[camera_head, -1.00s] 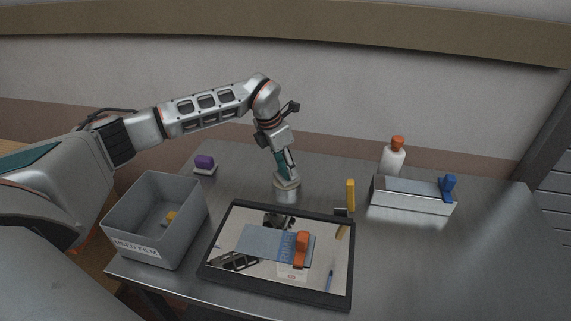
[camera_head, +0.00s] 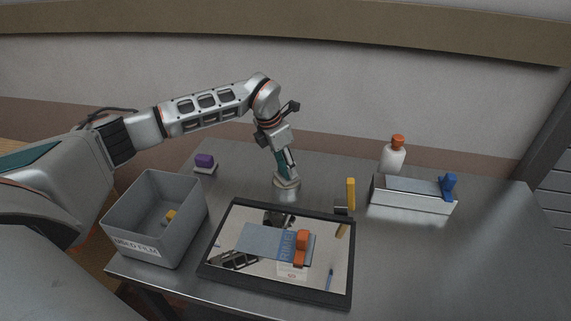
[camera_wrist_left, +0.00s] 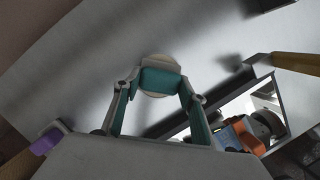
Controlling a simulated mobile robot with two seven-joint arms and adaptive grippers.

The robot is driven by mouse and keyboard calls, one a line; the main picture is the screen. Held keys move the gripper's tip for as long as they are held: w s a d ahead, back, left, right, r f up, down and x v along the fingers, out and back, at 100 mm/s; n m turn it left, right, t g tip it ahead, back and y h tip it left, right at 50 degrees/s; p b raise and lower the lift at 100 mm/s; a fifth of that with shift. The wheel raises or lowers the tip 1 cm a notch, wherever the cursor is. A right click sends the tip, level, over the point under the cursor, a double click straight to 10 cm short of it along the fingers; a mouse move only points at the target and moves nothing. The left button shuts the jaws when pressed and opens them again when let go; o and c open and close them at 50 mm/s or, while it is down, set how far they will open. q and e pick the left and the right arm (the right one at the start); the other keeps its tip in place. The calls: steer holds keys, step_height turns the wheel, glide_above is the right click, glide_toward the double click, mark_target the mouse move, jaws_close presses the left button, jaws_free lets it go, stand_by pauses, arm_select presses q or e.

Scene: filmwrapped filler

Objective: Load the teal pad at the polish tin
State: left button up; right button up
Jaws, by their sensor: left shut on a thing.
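My left gripper (camera_head: 286,178) points down at the middle back of the metal table. In the left wrist view, its two fingers (camera_wrist_left: 162,82) are shut on the teal pad (camera_wrist_left: 160,79), a small block between the tips. The polish tin (camera_wrist_left: 155,60) shows as a pale round disc just beyond the pad, partly covered by it. In the head view the tin (camera_head: 287,185) is right below the fingertips, and the pad is hard to make out. I cannot tell whether the pad touches the tin. My right gripper is not in view.
A grey bin (camera_head: 130,246) labelled for used film stands front left, with a yellow piece inside. A dark-framed mirror-like panel (camera_head: 276,296) lies in front. A purple block (camera_head: 205,160) is behind the bin. A yellow upright piece (camera_head: 351,194), dispenser (camera_head: 412,200) and bottle (camera_head: 393,158) stand right.

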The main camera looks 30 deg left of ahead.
arm_select(q)
steer(key=shift+f, duration=0.35)
stand_by(0.3)
stand_by(0.5)
steer(key=shift+s+f, duration=0.1)
steer(key=shift+f, duration=0.05)
stand_by(1.1)
steer(key=shift+r+p, duration=1.45)
steer(key=shift+r, duration=0.25)
steer(key=shift+r+p, duration=1.6)
steer(key=shift+r, duration=0.3)
